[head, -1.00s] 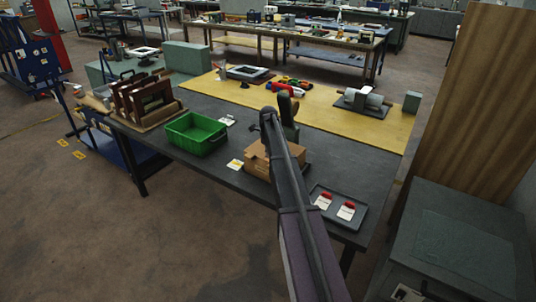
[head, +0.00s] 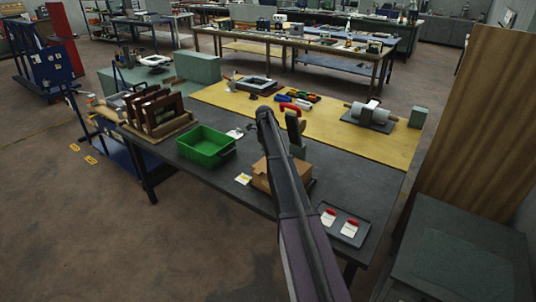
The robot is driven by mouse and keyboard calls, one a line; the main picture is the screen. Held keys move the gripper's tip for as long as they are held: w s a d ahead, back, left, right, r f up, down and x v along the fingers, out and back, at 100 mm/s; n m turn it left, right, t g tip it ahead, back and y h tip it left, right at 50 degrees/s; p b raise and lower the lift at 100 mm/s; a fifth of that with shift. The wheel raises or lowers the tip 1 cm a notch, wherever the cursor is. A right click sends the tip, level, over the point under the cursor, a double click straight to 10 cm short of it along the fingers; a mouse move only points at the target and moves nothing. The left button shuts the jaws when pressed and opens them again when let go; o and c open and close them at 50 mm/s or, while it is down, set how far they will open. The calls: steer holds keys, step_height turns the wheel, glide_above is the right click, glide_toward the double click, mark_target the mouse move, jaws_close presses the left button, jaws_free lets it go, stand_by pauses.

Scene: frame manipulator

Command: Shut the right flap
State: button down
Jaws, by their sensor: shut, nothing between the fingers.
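A brown cardboard box (head: 261,177) stands on the dark part of the workbench. My forearm crosses in front of it and hides its middle. A little of its right side shows past the arm. The right flap cannot be made out. My gripper (head: 298,154) hangs downward at the box's far right side, partly covered by the arm. Its fingers are small and dark here; it looks shut, with nothing seen in it. Whether it touches the box cannot be told.
A green bin (head: 205,146) stands left of the box, and a grey tray (head: 358,240) with red-and-white items lies to its right. A wooden rack (head: 160,115) is at the bench's left end. A roller fixture (head: 370,116) stands on the yellow mat (head: 335,137).

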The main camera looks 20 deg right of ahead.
steer(key=shift+w+a+r, duration=0.2)
steer(key=shift+w+r, duration=0.2)
stand_by(0.4)
steer(key=s+a+f+n+b, duration=0.1)
steer(key=s+a+n, duration=0.7)
steer(key=s, duration=0.5)
steer(key=s+a+f+n+b, duration=0.2)
steer(key=s+a+n, duration=0.5)
steer(key=s+n, duration=0.5)
steer(key=s+a+f+n+b, duration=0.1)
steer(key=s+a+f+n, duration=0.1)
steer(key=s+a+n, duration=0.6)
steer(key=s+n, duration=0.2)
steer(key=s, duration=0.4)
steer(key=shift+s+a+b, duration=0.35)
